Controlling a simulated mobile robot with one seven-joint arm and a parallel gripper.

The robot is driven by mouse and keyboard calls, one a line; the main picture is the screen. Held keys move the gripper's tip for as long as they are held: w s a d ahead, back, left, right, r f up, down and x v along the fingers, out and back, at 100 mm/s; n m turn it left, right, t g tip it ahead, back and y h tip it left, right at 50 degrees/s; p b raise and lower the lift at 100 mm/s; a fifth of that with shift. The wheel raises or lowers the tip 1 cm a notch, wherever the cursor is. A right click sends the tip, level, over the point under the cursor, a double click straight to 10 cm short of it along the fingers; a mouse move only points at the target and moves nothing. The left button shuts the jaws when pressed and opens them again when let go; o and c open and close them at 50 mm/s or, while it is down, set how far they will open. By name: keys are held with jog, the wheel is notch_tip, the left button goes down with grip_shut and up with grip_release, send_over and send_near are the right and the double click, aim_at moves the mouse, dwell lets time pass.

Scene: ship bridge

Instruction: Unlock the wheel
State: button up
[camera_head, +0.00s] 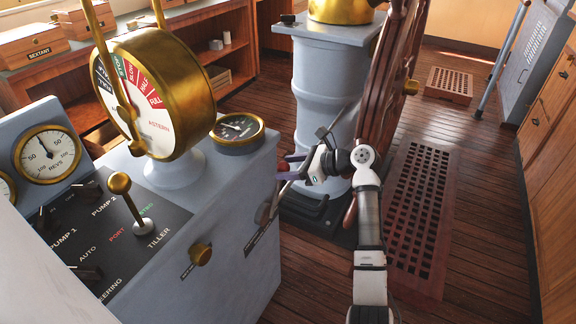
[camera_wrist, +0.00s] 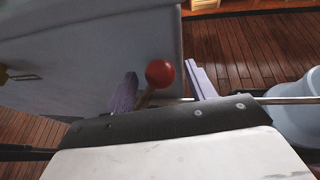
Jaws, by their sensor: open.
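The wooden ship's wheel (camera_head: 386,75) stands edge-on beside a grey pedestal (camera_head: 322,90) in the head view. In the wrist view a red ball knob (camera_wrist: 160,73) on a thin rod shows between the two purple fingers of my gripper (camera_wrist: 161,84). The fingers are apart, with gaps visible on both sides of the knob. In the head view my gripper (camera_head: 285,167) is between the grey console and the pedestal, low beside the wheel. The knob cannot be made out clearly in the head view. How its rod joins the wheel's mechanism is hidden.
The grey console (camera_head: 240,215) with gauges, a brass telegraph (camera_head: 160,95) and a tiller lever (camera_head: 127,195) stands close on the left. A wooden floor grating (camera_head: 420,215) lies to the right. Wooden cabinets (camera_head: 553,180) line the far right, with open floor before them.

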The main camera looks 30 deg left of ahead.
jog(key=shift+s+a+f, duration=0.1)
jog(key=shift+a+f, duration=0.05)
jog(key=shift+a, duration=0.2)
jog(key=shift+c, duration=0.4)
grip_shut()
